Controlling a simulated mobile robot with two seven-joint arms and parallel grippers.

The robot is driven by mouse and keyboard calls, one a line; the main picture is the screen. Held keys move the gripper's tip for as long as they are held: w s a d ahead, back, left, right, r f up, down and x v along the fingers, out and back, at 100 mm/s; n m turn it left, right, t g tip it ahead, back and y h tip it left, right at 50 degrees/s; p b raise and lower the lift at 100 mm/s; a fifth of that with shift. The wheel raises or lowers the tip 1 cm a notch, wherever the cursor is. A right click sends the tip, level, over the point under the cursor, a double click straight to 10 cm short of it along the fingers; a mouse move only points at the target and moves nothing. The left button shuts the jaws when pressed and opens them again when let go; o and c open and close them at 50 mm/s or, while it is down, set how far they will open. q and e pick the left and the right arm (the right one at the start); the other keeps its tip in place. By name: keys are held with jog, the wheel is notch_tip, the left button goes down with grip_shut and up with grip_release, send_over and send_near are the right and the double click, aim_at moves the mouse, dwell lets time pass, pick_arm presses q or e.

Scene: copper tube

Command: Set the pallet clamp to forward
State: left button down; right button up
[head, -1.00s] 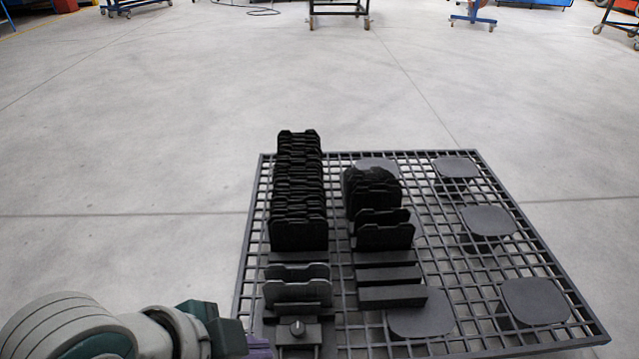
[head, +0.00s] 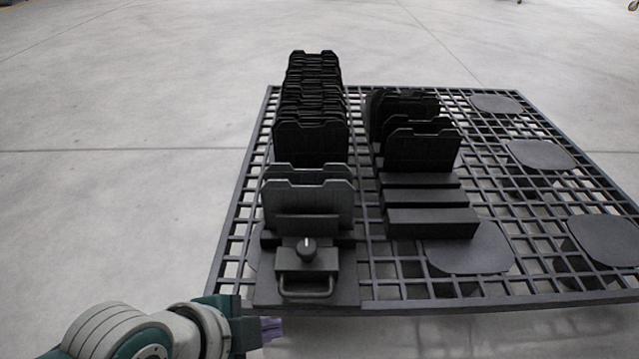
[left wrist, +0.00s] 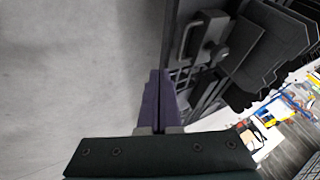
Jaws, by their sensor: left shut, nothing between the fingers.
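The pallet clamp (head: 306,264) is a dark block with a round knob and a U-shaped handle (head: 305,291), at the near left corner of the grid pallet (head: 392,292). Upright grey plates (head: 309,203) stand just behind it. My left gripper (head: 272,328) is shut and empty, below and left of the handle in the head view, apart from it. In the left wrist view its purple fingers (left wrist: 159,90) are together, with the clamp handle (left wrist: 189,40) and knob (left wrist: 216,54) beyond them to the upper right. My right gripper is out of view.
Black upright plates (head: 311,140) stand in a row behind the grey ones. A second row (head: 422,150) stands to the right, with bare dark bars (head: 433,222) in front. Round flat pads (head: 603,240) lie on the right side. The floor (head: 110,200) left of the pallet is clear.

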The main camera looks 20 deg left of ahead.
aim_at(307, 259)
pick_arm(q)
jog(key=w+f+b, duration=0.8)
jog(key=b, duration=0.3)
jog(key=shift+w+d, duration=0.2)
jog(key=shift+d, duration=0.25)
